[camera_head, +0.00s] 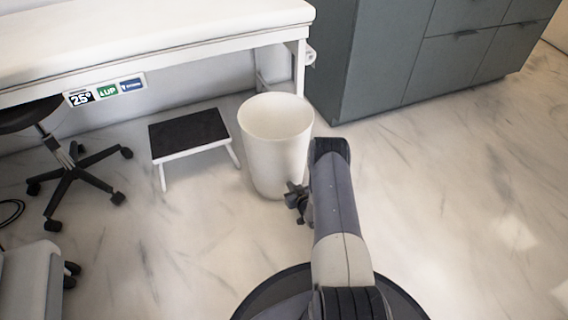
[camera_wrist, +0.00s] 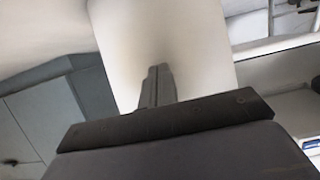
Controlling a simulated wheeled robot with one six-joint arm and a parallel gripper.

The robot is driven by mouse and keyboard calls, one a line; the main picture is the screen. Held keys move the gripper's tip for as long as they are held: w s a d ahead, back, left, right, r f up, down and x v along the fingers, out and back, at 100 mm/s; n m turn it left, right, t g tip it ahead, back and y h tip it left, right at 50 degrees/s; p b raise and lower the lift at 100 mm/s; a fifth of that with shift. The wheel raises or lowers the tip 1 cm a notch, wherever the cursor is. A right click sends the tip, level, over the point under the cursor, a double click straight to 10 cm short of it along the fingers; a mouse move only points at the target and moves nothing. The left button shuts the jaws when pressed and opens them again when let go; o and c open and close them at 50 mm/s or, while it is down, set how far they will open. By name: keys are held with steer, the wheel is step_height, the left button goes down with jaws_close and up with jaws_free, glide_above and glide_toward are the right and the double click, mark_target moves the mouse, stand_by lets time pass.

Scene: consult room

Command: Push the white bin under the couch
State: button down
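The white bin (camera_head: 272,150) stands upright on the floor in front of the right end of the white couch (camera_head: 150,55). Its open top faces up and looks empty as far as I can see inside. My gripper (camera_head: 294,194) is low at the bin's near right side. In the wrist view the bin (camera_wrist: 195,45) fills the upper middle, with my gripper's fingers (camera_wrist: 157,80) together in front of its wall. The fingers look shut with nothing between them. I cannot tell whether they touch the bin.
A step stool (camera_head: 188,130) with a black top stands just left of the bin. A wheeled stool (camera_head: 72,165) is farther left. A couch leg (camera_head: 299,68) is behind the bin, beside a grey cabinet (camera_head: 385,60). The floor at right is clear.

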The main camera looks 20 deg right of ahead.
steer(key=shift+w+a, duration=0.15)
steer(key=shift+w, duration=4.2)
steer(key=shift+w+a, duration=0.15)
steer(key=shift+w, duration=4.2)
steer(key=shift+p+v, duration=0.95)
steer(key=shift+p, duration=0.1)
steer(key=s+p, duration=0.1)
steer(key=s, duration=0.1)
steer(key=s+p, duration=0.1)
steer(key=s, duration=0.1)
steer(key=shift+f, duration=0.2)
steer(key=shift+s+f, duration=0.1)
steer(key=shift+s, duration=0.05)
